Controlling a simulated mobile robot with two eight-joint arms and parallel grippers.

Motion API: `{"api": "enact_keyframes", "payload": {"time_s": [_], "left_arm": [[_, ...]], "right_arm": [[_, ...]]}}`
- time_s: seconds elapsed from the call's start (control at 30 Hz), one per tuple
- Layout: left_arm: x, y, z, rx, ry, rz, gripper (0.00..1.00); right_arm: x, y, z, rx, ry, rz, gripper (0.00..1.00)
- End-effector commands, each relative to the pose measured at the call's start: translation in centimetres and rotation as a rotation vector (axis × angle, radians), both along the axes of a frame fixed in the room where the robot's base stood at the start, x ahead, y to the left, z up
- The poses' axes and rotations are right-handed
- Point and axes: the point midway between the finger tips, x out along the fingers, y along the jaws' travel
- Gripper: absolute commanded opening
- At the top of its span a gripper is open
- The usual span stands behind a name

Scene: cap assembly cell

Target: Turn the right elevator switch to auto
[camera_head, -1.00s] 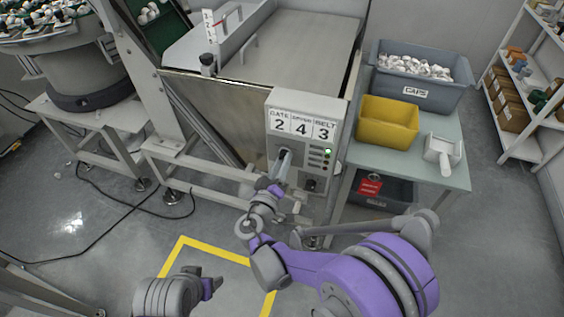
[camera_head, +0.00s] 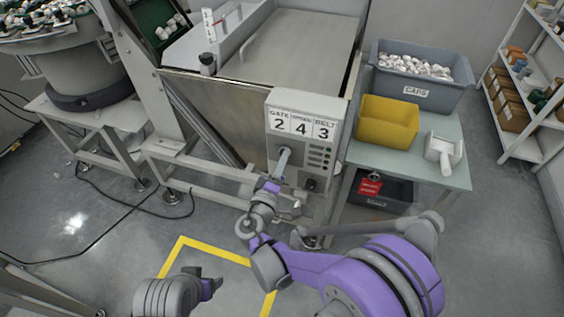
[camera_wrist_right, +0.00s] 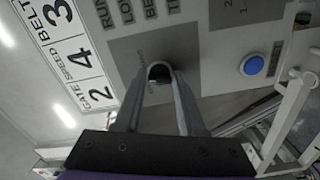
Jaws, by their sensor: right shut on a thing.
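A grey control box (camera_head: 281,115) with the numbers 2, 4 and 3 under GATE, SPEED and BELT stands at the front of the machine. My right gripper (camera_head: 286,153) reaches its lower left face. In the right wrist view the right gripper (camera_wrist_right: 160,80) is shut on a black rotary switch (camera_wrist_right: 158,71) on a dark grey plate. The fingers hide most of the knob, and the lettering around it is too blurred to read. My left gripper (camera_head: 215,284) hangs low at the bottom of the head view, away from the box; its jaw opening is unclear.
A blue push button (camera_wrist_right: 253,65) sits beside the switch plate. A side table (camera_head: 455,172) to the right holds a yellow bin (camera_head: 388,122), a white scoop (camera_head: 443,150) and a grey CAPS bin (camera_head: 420,75). A bowl feeder (camera_head: 75,70) stands at the left.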

Motion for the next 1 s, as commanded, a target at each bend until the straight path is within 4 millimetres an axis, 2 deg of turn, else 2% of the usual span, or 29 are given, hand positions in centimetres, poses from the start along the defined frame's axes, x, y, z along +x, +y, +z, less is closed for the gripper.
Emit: {"api": "enact_keyframes", "payload": {"time_s": [0.4, 1.0], "left_arm": [[0.01, 0.0, -0.17, 0.0, 0.001, 0.0, 0.67], [0.01, 0.0, -0.19, 0.0, 0.001, 0.0, 0.67]], "right_arm": [[0.07, -0.02, 0.18, -0.233, 0.074, -0.001, 0.0], [0.07, -0.03, 0.23, -0.285, 0.09, -0.001, 0.0]]}}
